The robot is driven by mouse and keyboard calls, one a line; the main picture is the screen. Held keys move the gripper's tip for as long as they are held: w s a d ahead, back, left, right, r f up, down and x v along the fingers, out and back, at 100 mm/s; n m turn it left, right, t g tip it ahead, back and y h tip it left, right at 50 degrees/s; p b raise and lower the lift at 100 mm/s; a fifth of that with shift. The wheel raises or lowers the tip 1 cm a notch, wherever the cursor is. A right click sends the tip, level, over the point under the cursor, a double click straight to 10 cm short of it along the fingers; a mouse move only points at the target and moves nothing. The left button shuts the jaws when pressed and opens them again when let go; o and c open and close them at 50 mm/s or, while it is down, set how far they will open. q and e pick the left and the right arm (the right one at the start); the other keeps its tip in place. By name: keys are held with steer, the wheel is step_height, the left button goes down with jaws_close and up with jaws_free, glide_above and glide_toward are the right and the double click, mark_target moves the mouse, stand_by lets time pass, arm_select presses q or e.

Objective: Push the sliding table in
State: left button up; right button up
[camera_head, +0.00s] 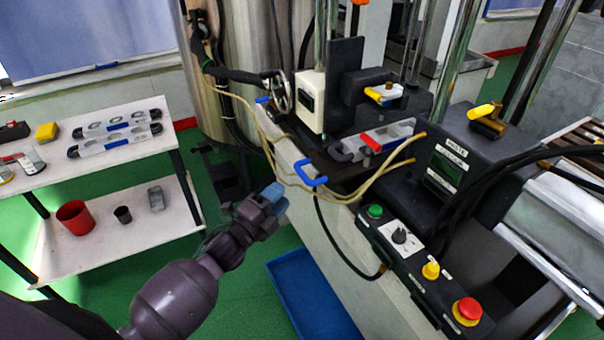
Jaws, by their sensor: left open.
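The sliding table (347,181) appears to be the dark plate on the machine bed, partly hidden by hoses and fittings. A blue handle (311,174) sticks out at its near left edge. A grey mould with a red part (372,142) lies on top of it. My left gripper (275,198) has blue fingertips and is open and empty. In the picture it is just left of and below the blue handle, apart from it. My right gripper is out of view.
A control box (415,262) with green, yellow and red buttons is at the front right. Yellow hoses (262,135) loop over the bed near the handle. A blue tray (308,295) lies on the floor. A white shelf cart (100,160) stands left.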

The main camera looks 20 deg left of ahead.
mark_target(302, 171)
arm_select(q)
steer(key=x, duration=0.9)
jaws_close()
